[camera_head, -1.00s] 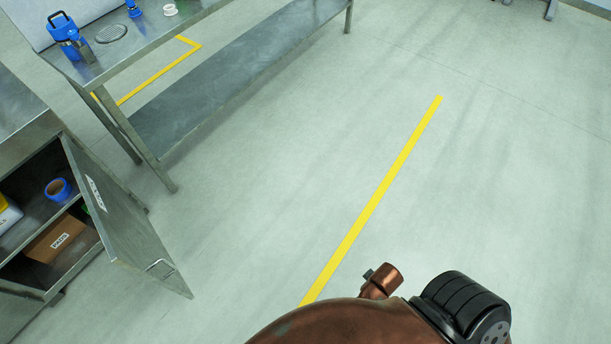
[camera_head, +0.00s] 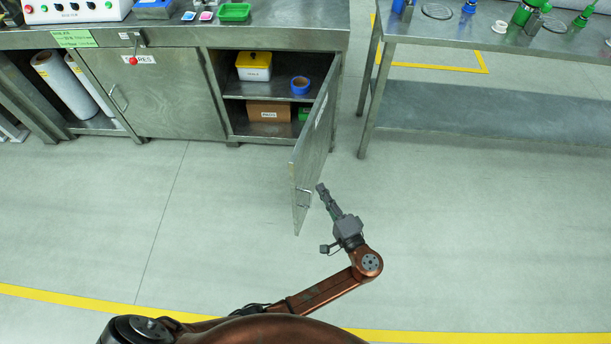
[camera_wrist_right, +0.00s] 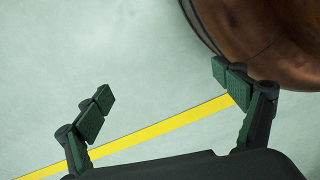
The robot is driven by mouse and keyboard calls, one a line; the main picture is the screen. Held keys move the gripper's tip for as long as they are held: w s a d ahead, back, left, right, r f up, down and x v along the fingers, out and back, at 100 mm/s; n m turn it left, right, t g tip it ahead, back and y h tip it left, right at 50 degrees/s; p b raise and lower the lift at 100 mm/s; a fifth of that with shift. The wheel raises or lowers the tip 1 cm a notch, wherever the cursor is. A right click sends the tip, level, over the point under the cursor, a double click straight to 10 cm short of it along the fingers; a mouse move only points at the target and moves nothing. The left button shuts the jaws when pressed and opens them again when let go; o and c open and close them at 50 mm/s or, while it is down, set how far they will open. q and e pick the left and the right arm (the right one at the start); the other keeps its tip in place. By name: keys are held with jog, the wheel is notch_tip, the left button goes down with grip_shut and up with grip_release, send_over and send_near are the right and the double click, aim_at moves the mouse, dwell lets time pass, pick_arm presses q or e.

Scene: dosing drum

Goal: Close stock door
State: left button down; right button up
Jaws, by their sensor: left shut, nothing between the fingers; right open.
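The stock door (camera_head: 308,160) is the grey metal cabinet door that stands wide open, swung out from the right cabinet bay in the head view. Its handle (camera_head: 303,197) is near its free edge. My left gripper (camera_head: 322,189) is shut and empty, just right of that free edge, close to the handle; I cannot tell if it touches the door. My right gripper (camera_wrist_right: 170,88) shows in the right wrist view, open and empty above the floor. The right gripper is not in the head view.
The open bay holds a yellow-lidded tub (camera_head: 254,67), a blue tape roll (camera_head: 300,85) and a cardboard box (camera_head: 268,111). A closed door (camera_head: 160,95) is left of it. A steel table (camera_head: 500,35) stands at the right. The floor in front is clear.

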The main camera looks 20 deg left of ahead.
aim_at(298, 167)
pick_arm(q)
jog(key=w+a, duration=0.1)
jog(key=a, duration=0.1)
jog(key=w+a+b, duration=0.1)
jog(key=a, duration=0.1)
jog(key=w+a, duration=0.1)
jog(key=a, duration=0.1)
jog(key=shift+w+a+f, duration=0.1)
jog(key=shift+a+f, duration=0.05)
jog(key=shift+a, duration=0.05)
jog(key=shift+a+b, duration=0.3)
jog(key=shift+a, duration=0.3)
pick_arm(e)
notch_tip(298, 167, up, 6)
jog(key=w+a, duration=0.1)
jog(key=w, duration=0.1)
jog(key=shift+a+f, duration=0.25)
jog(key=shift+w, duration=0.1)
